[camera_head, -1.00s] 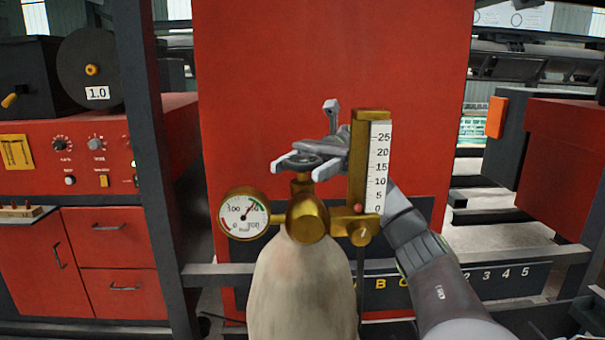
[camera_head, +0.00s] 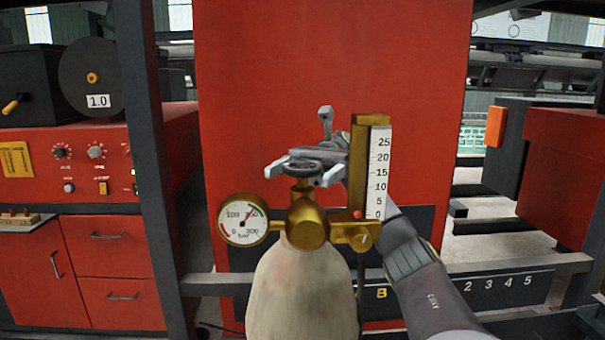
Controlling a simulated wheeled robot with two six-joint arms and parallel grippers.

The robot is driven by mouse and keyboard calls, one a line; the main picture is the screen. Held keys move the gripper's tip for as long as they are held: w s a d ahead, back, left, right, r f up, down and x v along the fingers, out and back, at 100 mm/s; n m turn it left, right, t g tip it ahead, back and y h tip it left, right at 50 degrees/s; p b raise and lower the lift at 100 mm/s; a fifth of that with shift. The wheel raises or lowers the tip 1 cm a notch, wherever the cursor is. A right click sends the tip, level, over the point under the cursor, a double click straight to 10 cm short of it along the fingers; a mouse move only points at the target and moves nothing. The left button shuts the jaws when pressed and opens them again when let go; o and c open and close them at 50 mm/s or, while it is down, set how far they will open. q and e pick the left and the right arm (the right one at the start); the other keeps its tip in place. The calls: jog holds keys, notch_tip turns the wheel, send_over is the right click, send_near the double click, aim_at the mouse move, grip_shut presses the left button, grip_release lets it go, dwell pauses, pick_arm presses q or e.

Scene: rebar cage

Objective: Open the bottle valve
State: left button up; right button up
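The bottle (camera_head: 303,290) is pale and stands upright at the bottom centre. On it is a brass valve body (camera_head: 306,222) with a dark handwheel (camera_head: 303,167) on top. A round pressure gauge (camera_head: 243,219) is on its left. A flow scale (camera_head: 379,172) marked 0 to 25 stands on its right, with a red ball (camera_head: 358,215) at the bottom near 0. My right gripper (camera_head: 301,175) reaches from behind the scale, with its fingers apart on either side of the handwheel. I cannot tell whether they press on the rim. My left gripper is out of view.
A red machine (camera_head: 60,150) with knobs and drawers stands at the left, beside a dark post (camera_head: 148,150). A large red panel (camera_head: 270,70) is behind the bottle. A red cabinet (camera_head: 565,175) stands at the right. The brass scale housing is close to my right wrist.

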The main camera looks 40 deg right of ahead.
aim_at(302, 166)
jog(key=shift+r+b, duration=0.45)
jog(key=shift+r, duration=0.2)
notch_tip(302, 166, up, 4)
jog(key=shift+r, duration=0.25)
notch_tip(302, 166, up, 2)
jog(key=shift+r+p, duration=0.2)
jog(key=shift+p, duration=1.05)
jog(key=shift+r+p, duration=0.85)
